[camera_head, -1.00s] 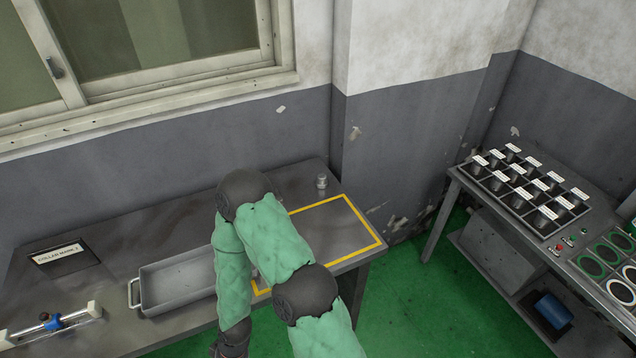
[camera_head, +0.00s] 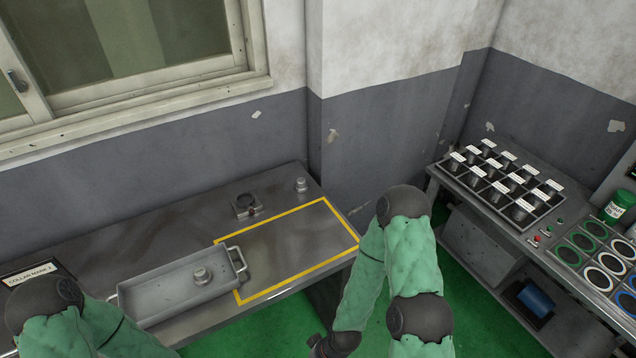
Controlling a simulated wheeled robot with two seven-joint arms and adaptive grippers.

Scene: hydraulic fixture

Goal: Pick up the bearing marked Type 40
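No bearing can be read as Type 40 from here. A dark rack (camera_head: 484,212) on the right-hand table holds several dark cylindrical parts under small white labels, whose text is too small to read. My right arm stands in front of the gap between the tables, with its forearm hanging down to a dark wrist at the bottom edge. Its gripper fingers are out of the picture. My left arm shows at the lower left corner, and its gripper is also out of the picture.
The left workbench holds a grey handled tray (camera_head: 152,284) with a metal part (camera_head: 201,276), a square block with a ring (camera_head: 245,206), another metal part (camera_head: 301,185) and a bare yellow-outlined area (camera_head: 290,246). Green and blue rings (camera_head: 594,229) lie right of the rack.

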